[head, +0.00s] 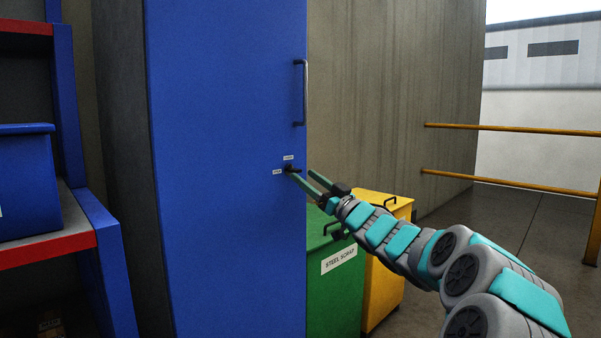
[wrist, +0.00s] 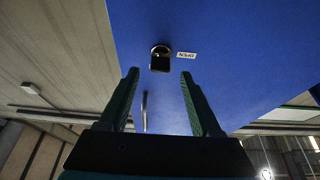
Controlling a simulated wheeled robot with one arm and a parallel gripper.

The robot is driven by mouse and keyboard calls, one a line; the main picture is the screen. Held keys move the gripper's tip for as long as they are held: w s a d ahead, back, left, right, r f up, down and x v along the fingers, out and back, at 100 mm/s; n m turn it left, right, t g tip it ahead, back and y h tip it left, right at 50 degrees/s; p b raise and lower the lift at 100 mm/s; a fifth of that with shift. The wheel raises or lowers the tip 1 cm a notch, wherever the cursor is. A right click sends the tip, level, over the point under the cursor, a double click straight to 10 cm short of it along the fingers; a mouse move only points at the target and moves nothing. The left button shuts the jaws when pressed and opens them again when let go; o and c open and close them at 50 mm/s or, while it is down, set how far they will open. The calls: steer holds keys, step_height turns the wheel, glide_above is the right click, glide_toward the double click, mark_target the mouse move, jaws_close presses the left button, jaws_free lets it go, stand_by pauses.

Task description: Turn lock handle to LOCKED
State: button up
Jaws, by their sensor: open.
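The lock handle (head: 291,168) is a small dark lever on the blue cabinet door (head: 225,120), near its right edge. In the wrist view, the handle (wrist: 160,62) shows end-on as a dark block on a round base. One small white label (head: 288,157) sits above it and another (head: 277,171) to its left; both are too small to read in the head view. In the wrist view, one label (wrist: 186,55) shows upside down and appears to read OPEN. My gripper (head: 301,174) is open and empty. Its fingers point at the door, with the handle just beyond and between the fingertips (wrist: 159,75).
A vertical bar pull (head: 305,93) is on the door above the lock. A green STEEL SCRAP bin (head: 335,285) and a yellow bin (head: 385,290) stand below my arm. A blue shelf (head: 105,255) is at left. Yellow rails (head: 510,183) are at right.

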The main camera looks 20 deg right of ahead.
mark_target(299, 172)
steer(key=shift+x, duration=1.65)
steer(key=shift+f, duration=0.1)
steer(key=shift+c, duration=0.2)
jaws_close()
